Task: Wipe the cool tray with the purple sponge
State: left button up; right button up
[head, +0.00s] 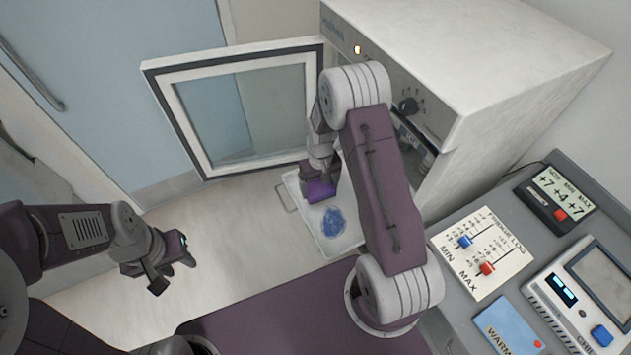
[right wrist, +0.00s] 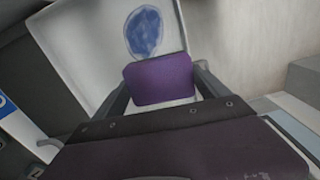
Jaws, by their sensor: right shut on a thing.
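The purple sponge (head: 320,191) is held in my right gripper (head: 322,184), which is shut on it. The sponge also shows in the right wrist view (right wrist: 160,80) between the two fingers. The white tray (head: 296,189) juts out below the open door of the white cabinet. A blue stain (head: 334,221) lies on the tray, nearer to me than the sponge; it also shows in the right wrist view (right wrist: 144,32). The sponge is over the tray; I cannot tell whether it touches it. My left gripper (head: 172,268) is at the left, well away from the tray, and looks open and empty.
The cabinet door (head: 240,110) stands open to the left of the tray. The white cabinet (head: 480,50) is at the right. The floor at left is free.

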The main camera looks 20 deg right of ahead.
aim_at(322, 186)
jog(key=f, duration=0.3)
jog(key=shift+d+f+b, duration=0.15)
jog(key=shift+d+b, duration=0.15)
jog(key=shift+d, duration=0.05)
jog(key=shift+f, duration=0.1)
jog(key=shift+w+f, duration=0.15)
